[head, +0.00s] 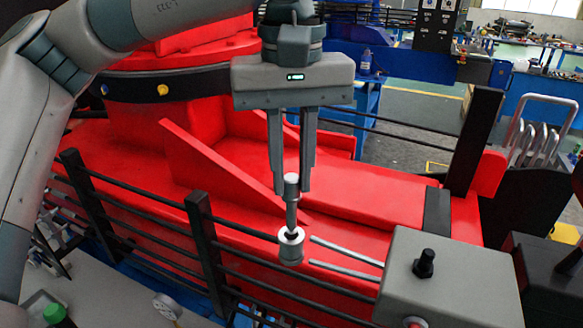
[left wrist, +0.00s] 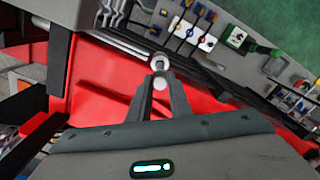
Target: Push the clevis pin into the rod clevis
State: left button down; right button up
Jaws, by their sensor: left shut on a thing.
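My left gripper (head: 291,188) points straight down and is shut on the clevis pin (head: 291,210), a silver pin with a thicker head between the fingertips. The pin hangs upright. Its lower end meets the dark round opening on top of the rod clevis (head: 290,248), a short silver cylinder; how deep the tip sits inside is hidden. In the left wrist view the pin head (left wrist: 160,82) shows between the fingertips, with the clevis (left wrist: 158,63) just beyond it. My right gripper is not in view.
Two grey rods (head: 345,268) run from near the clevis to a grey box (head: 450,285) with a black knob. Black rails (head: 205,240) stand at the left front. Red crane structure (head: 360,185) lies behind. A dial gauge (head: 167,307) is at the lower left.

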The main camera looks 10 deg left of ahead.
aim_at(292, 195)
pick_arm(q)
jog(key=shift+f+b, duration=0.95)
jog(key=shift+f, duration=0.25)
jog(key=shift+f+b, duration=0.95)
jog(key=shift+f, duration=0.15)
jog(key=shift+f+b, duration=1.05)
jog(key=shift+f, duration=0.15)
dwell(0.3)
jog(key=c, duration=1.5)
grip_release()
jog(key=shift+c, duration=0.2)
jog(key=shift+r, duration=0.1)
jog(key=shift+r+p, duration=1.45)
jog(key=shift+r, duration=0.95)
